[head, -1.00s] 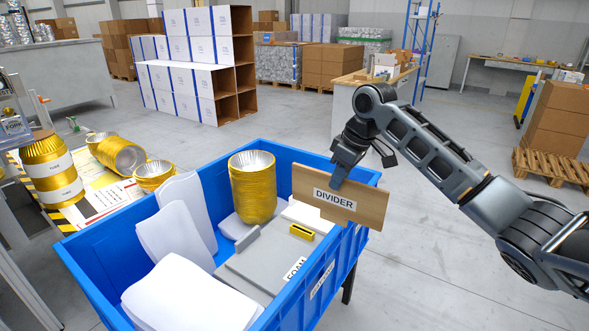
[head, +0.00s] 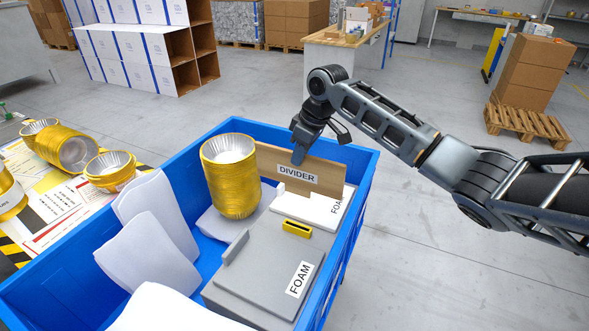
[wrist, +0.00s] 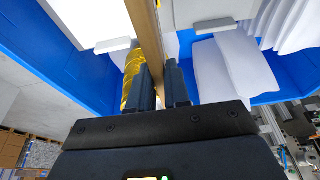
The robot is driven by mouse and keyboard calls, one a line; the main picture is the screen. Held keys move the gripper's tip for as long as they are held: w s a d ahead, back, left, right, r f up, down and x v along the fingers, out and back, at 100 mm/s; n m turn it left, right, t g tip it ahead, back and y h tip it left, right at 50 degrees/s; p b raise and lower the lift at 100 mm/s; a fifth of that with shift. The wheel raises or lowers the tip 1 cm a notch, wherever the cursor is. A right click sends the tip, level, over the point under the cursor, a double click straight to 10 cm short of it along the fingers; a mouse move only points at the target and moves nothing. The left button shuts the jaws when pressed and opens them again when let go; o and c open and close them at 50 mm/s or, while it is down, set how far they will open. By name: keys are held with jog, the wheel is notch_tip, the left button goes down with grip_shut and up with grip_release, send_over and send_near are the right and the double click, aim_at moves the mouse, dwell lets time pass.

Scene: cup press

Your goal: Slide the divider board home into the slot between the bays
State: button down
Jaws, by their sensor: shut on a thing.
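My gripper (head: 298,157) is shut on the top edge of the divider board (head: 325,180), a tan panel labelled DIVIDER. The board stands roughly upright over the far part of the blue bin (head: 363,165), its left end hidden behind the gold cup stack (head: 231,185). In the wrist view the board (wrist: 150,40) runs between the two fingers (wrist: 160,85). A grey upright tab (head: 235,247) and a small pale tab (head: 281,188) rise from the bin floor pieces. I cannot tell whether the board's lower edge is in the slot; the slot itself is not clearly seen.
White sheets (head: 155,215) lean at the bin's left. Gold cups (head: 110,168) lie on the table at left. The floor right of the bin is clear.

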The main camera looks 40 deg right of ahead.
aim_at(301, 187)
notch_tip(301, 187, down, 7)
jog(key=shift+w+d+f, duration=0.1)
jog(key=shift+f, duration=0.05)
dwell(0.4)
jog(key=shift+f+b, duration=1.6)
jog(key=shift+f, duration=1.25)
jog(key=shift+p, duration=0.6)
jog(key=shift+f+b, duration=1.2)
jog(key=shift+f, duration=0.8)
jog(key=c, duration=1)
grip_release()
